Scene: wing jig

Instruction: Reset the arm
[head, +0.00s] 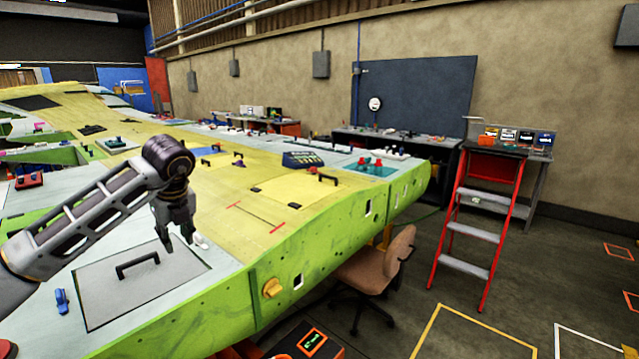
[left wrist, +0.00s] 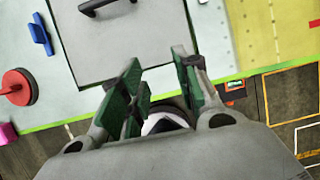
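My left arm comes in from the left over the wing panel (head: 290,215). Its gripper (head: 180,243) points down, low over the wing's near end, beside a grey hatch plate with a black handle (head: 137,263). In the left wrist view the two green-padded fingers (left wrist: 158,70) stand apart with a gap between them. A small white item (head: 201,241) is just right of the fingertips; a white and black item (left wrist: 165,123) shows beyond the gripper body, partly hidden. I cannot tell whether it touches the fingers. My right gripper is not in view.
A blue clamp (head: 62,301) and a red round piece (left wrist: 17,87) lie on the wing. A yellow knob (head: 271,288) sticks out of its green side. A brown chair (head: 375,268) and red stepladder (head: 478,225) stand on the floor to the right.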

